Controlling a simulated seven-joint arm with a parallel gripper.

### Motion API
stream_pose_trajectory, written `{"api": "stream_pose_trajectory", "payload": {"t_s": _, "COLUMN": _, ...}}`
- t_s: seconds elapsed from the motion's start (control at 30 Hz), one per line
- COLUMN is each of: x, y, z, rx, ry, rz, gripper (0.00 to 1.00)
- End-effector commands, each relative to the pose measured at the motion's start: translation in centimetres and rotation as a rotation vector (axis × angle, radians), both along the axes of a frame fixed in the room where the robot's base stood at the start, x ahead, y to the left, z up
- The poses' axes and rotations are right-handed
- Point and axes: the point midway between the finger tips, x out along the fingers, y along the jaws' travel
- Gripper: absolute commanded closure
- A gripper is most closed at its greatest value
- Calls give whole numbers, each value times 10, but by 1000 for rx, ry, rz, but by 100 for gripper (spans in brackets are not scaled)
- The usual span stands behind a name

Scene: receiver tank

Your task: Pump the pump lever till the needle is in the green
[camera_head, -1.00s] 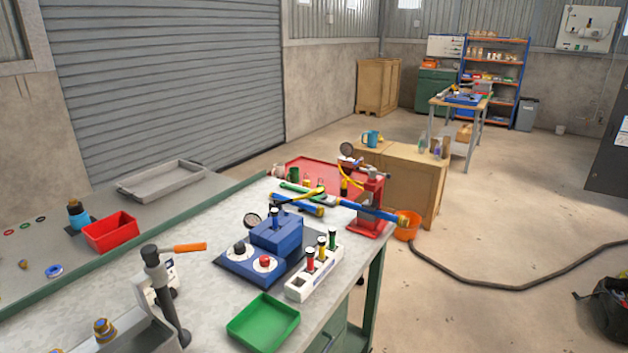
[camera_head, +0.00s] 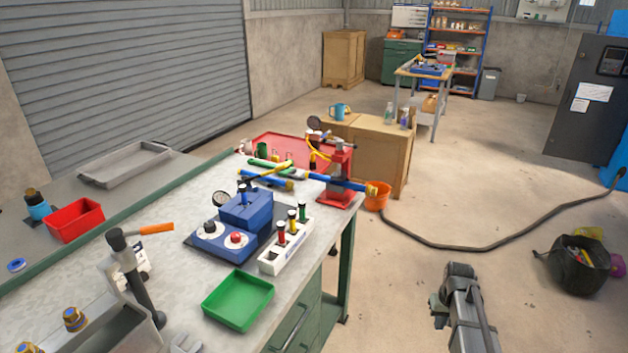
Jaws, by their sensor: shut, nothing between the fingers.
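A red hand pump (camera_head: 338,172) stands at the far right corner of the bench, with a blue bar (camera_head: 345,183) across it that looks like its lever, ending in a yellowish tip over the edge. A dark round gauge (camera_head: 314,123) sits by the pump, joined by a yellow hose; its face and needle are too small to read. A second gauge (camera_head: 221,198) with a pale face stands beside the blue block. My gripper (camera_head: 439,312) is at the lower right, shut and empty over the floor, well apart from the bench and pump.
The bench holds a blue block (camera_head: 246,210), a white rack (camera_head: 286,246) with coloured plugs, a green tray (camera_head: 238,300) and a grey post with an orange handle (camera_head: 157,228).

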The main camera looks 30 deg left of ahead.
Motion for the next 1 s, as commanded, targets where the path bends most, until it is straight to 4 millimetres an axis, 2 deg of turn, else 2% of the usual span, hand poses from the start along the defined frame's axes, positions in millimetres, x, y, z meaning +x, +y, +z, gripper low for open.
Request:
{"api": "stream_pose_trajectory", "payload": {"t_s": 0.03, "x": 21, "y": 18, "z": 12, "rx": 3, "ry": -8, "rz": 37, "gripper": 100}}
{"api": "stream_pose_trajectory", "payload": {"t_s": 0.1, "x": 39, "y": 40, "z": 29, "rx": 5, "ry": -14, "rz": 88, "gripper": 100}}
{"api": "stream_pose_trajectory", "payload": {"t_s": 0.27, "x": 78, "y": 98, "z": 71, "rx": 13, "ry": -25, "rz": 213, "gripper": 100}}
{"api": "stream_pose_trajectory", "payload": {"t_s": 0.5, "x": 122, "y": 200, "z": 145, "rx": 21, "ry": -33, "rz": 417, "gripper": 100}}
{"api": "stream_pose_trajectory", "payload": {"t_s": 0.77, "x": 146, "y": 321, "z": 241, "rx": 31, "ry": -40, "rz": 644, "gripper": 100}}
{"api": "stream_pose_trajectory", "payload": {"t_s": 1.0, "x": 144, "y": 436, "z": 344, "rx": 41, "ry": -47, "rz": 859, "gripper": 100}}
